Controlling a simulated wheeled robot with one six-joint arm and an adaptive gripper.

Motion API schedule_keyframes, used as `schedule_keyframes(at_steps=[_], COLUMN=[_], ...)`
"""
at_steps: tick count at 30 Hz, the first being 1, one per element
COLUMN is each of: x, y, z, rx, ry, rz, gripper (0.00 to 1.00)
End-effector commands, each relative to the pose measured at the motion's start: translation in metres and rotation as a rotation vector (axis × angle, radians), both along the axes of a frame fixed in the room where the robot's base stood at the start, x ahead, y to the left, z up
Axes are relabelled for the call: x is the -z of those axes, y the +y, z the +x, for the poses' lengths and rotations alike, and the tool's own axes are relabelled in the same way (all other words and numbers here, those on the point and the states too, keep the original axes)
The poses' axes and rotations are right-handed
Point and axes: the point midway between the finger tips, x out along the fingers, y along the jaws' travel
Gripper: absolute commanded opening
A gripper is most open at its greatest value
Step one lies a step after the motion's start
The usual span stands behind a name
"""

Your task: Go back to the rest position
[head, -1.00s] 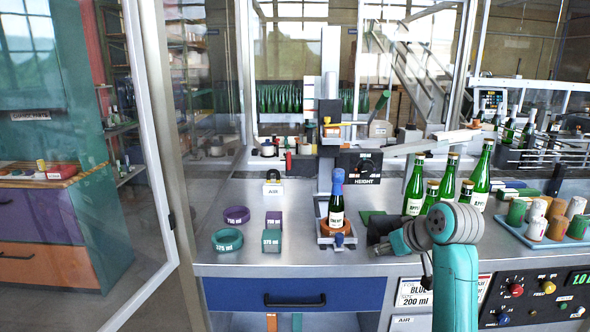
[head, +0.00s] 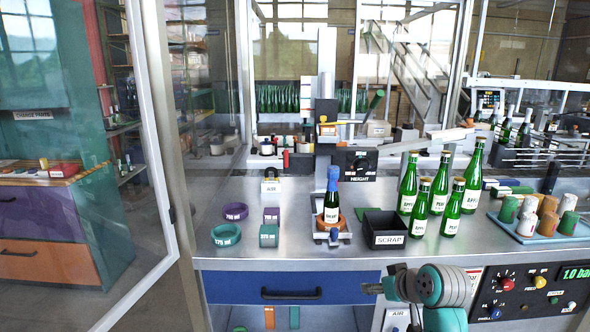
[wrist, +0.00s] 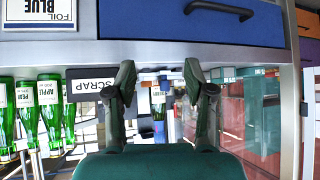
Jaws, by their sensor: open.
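My gripper (head: 373,289) is in front of the bench's front edge, below the bench top and apart from everything on it. In the wrist view my gripper (wrist: 160,75) shows two dark fingers spread apart with nothing between them. A small dark bottle (head: 332,214) with a blue foil on its neck stands upright in the orange-ringed holder (head: 345,236) on the bench. The bottle also shows upside down in the wrist view (wrist: 158,107), beyond the fingers.
A black SCRAP box (head: 388,240) stands right of the holder. Several green bottles (head: 440,190) stand behind it, with a blue tray (head: 535,238) of foil cups farther right. Rings (head: 227,236) lie at left. The blue drawer (head: 290,290) and control panel (head: 530,293) front the bench.

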Motion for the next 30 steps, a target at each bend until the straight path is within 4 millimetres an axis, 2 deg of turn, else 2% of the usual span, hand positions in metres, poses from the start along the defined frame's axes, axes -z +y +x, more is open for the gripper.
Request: schedule_keyframes(at_steps=[1, 6, 11, 15, 24, 30], x=[0.018, 0.074, 0.121, 0.156, 0.21, 0.229], y=[0.002, 0.007, 0.011, 0.014, 0.017, 0.019], z=[-0.007, -0.037, -0.071, -0.107, -0.194, -0.258], rx=[0.012, 0.066, 0.116, 0.157, 0.233, 0.273], ry=[0.0, -0.026, -0.056, -0.082, -0.144, -0.188], rz=[0.006, 0.028, 0.043, 0.052, 0.057, 0.056], gripper=[0.53, 0.53, 0.53, 0.53, 0.53, 0.53])
